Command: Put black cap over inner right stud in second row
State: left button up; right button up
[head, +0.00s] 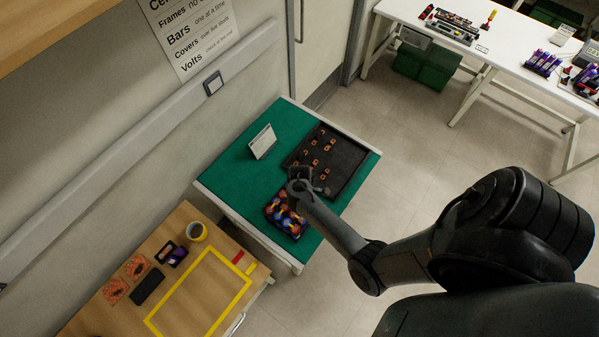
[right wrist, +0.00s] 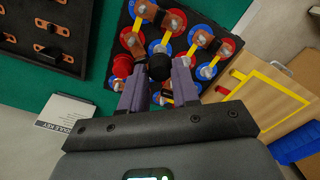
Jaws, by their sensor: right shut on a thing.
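My right gripper (right wrist: 159,84) is shut on a black cap (right wrist: 160,66) in the right wrist view, with the cap between its purple-grey fingertips. The cap is over the near rows of the black battery block (right wrist: 113,20); I cannot tell whether it touches a stud. The studs have red and blue rings, with copper and yellow bars between some of them. The stud under the cap is hidden. In the head view my right gripper (head: 304,186) is above the far edge of the block (head: 287,217).
A black parts tray (head: 346,160) with copper busbars lies on the green mat (head: 232,175) beyond the block. A white card (head: 262,141) stands beside it.

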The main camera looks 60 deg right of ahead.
jog(key=shift+f, duration=0.1)
jog(key=shift+f, duration=0.35)
jog(key=shift+f+b, duration=0.9)
jog(key=shift+f, duration=0.3)
jog(key=o, duration=0.9)
